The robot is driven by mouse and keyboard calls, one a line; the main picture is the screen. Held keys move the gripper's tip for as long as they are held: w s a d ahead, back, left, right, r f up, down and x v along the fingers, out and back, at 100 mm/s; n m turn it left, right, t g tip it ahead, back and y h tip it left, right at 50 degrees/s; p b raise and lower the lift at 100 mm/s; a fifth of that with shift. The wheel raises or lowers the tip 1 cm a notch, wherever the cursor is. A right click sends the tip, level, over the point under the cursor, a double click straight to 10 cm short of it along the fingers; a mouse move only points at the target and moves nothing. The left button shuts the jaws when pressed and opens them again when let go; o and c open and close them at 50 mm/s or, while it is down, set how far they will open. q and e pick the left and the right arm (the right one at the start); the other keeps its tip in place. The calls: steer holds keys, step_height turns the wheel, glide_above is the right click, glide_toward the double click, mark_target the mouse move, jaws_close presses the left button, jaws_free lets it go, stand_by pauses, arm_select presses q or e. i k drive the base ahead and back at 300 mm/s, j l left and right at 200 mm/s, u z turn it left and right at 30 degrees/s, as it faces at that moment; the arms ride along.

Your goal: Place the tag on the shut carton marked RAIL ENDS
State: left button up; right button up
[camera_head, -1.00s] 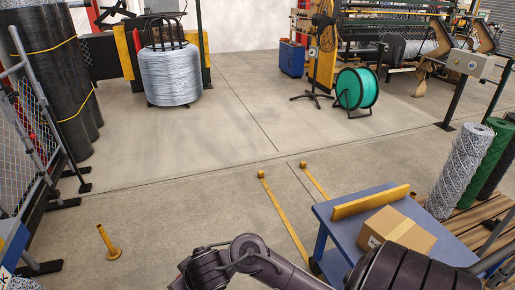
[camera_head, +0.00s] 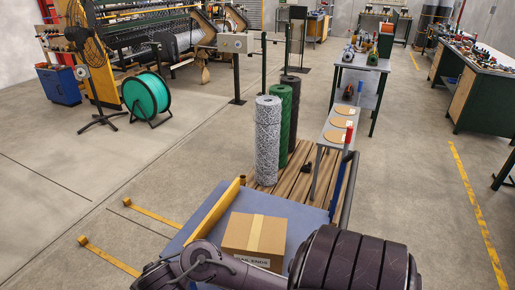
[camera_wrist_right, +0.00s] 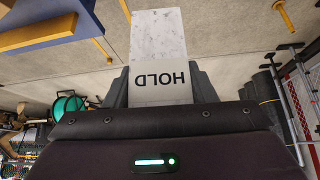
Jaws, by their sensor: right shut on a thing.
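The shut brown carton (camera_head: 254,233) with a tape strip along its top sits on a blue cart (camera_head: 211,201). Its front label (camera_head: 252,262) reads RAIL ENDS, partly cut off by my arm. In the right wrist view my right gripper (camera_wrist_right: 160,85) is shut on a flat pale tag (camera_wrist_right: 158,45) printed HOLD, which reads upside down there. The tag sticks out beyond the fingertips, above open floor and apart from the carton. My right arm crosses the bottom of the head view; its gripper is not visible there. My left gripper is not in view.
A yellow rail (camera_head: 215,211) edges the cart's left side. Mesh rolls (camera_head: 267,140) stand on a wooden pallet (camera_head: 312,165) behind it. A narrow bench (camera_head: 338,128) with round discs stands beyond. A green reel (camera_head: 147,95) is at left. Floor at left is mostly clear.

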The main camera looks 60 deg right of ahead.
mark_target(256, 231)
steer(key=i+z, duration=0.3)
steer(key=i, duration=0.4)
steer(key=i+z, duration=0.15)
steer(key=z, duration=0.3)
steer(key=i+z, duration=0.15)
steer(key=z, duration=0.3)
steer(key=i+z, duration=0.15)
steer(key=z, duration=0.35)
steer(key=i+z, duration=0.15)
steer(key=z, duration=0.15)
steer(key=i+z, duration=0.3)
steer(key=k+l, duration=0.05)
steer(key=k, duration=0.05)
